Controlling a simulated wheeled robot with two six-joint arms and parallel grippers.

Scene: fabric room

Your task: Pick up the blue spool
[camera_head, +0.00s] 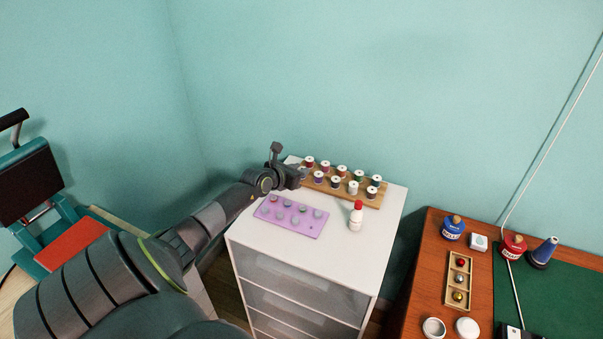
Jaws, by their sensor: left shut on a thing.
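Several thread spools with white ends stand in two rows on a wooden rack (372,201) on top of the white drawer cabinet. My left gripper (301,174) is at the rack's left end, shut on a spool there. That spool is mostly hidden by the gripper, and I cannot make out its colour clearly. A purple-blue spool (318,178) stands just right of the gripper in the front row, with a dark spool (336,183) beside it. My right gripper is not in view.
A lilac tray (268,216) with several small round pieces lies in front of the rack. A white bottle with a red cap (355,216) stands right of it. The white cabinet (330,252) has free room at its front. A brown desk (425,265) stands at right.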

